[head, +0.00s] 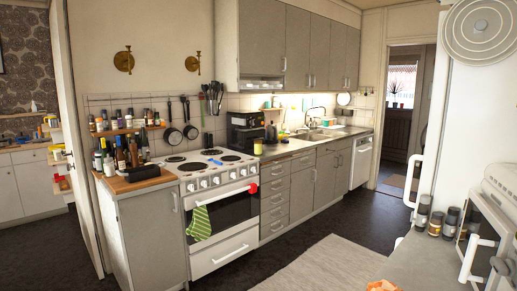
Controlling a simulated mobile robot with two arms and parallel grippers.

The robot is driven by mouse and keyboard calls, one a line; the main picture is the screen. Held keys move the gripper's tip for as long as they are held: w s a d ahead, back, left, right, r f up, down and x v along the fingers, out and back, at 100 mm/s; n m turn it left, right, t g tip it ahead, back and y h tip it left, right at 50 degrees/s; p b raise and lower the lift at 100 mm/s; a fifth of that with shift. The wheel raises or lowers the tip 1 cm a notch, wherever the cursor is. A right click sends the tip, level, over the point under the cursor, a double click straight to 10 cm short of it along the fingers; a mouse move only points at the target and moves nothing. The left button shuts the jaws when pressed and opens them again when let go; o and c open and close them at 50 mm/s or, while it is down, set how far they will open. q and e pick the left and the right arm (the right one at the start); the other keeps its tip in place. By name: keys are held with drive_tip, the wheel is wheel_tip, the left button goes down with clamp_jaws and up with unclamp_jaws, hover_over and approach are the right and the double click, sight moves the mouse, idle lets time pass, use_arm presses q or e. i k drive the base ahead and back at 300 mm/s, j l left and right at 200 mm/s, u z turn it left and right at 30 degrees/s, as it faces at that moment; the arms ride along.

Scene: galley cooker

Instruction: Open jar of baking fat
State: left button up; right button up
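No jar can be told for certain as baking fat at this size. A small yellowish jar (257,147) stands on the counter just right of the cooker, seemingly upright. Several dark-topped jars, one of them here (435,223), stand close together on the grey surface at the right. Their labels are too small to read. Neither of my grippers is in view, and no jar is seen held.
The white cooker (221,190) has a green striped towel (199,224) on its front. Bottles crowd the wooden board (135,183) at its left. The counter with the sink (318,136) runs back right. Open dark floor (240,272) and a pale rug (325,265) lie in front.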

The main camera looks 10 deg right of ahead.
sight(257, 149)
drive_tip(key=i+j+u, duration=0.4)
drive_tip(key=i+j, duration=0.85)
drive_tip(key=i+z, duration=0.5)
drive_tip(key=i+j+z, duration=0.25)
drive_tip(key=i+z, duration=0.2)
drive_tip(key=i+l+z, duration=0.25)
drive_tip(key=i+z, duration=0.15)
drive_tip(key=i, duration=0.15)
drive_tip(key=i+z, duration=0.45)
drive_tip(key=i+j+z, duration=0.15)
drive_tip(key=i+z, duration=0.25)
drive_tip(key=i, duration=0.3)
drive_tip(key=i+l+u, duration=0.1)
drive_tip(key=i+u, duration=0.2)
drive_tip(key=i, duration=0.2)
drive_tip(key=i+l+u, duration=0.25)
drive_tip(key=i, duration=0.3)
drive_tip(key=i+l+u, duration=0.3)
drive_tip(key=i, duration=0.2)
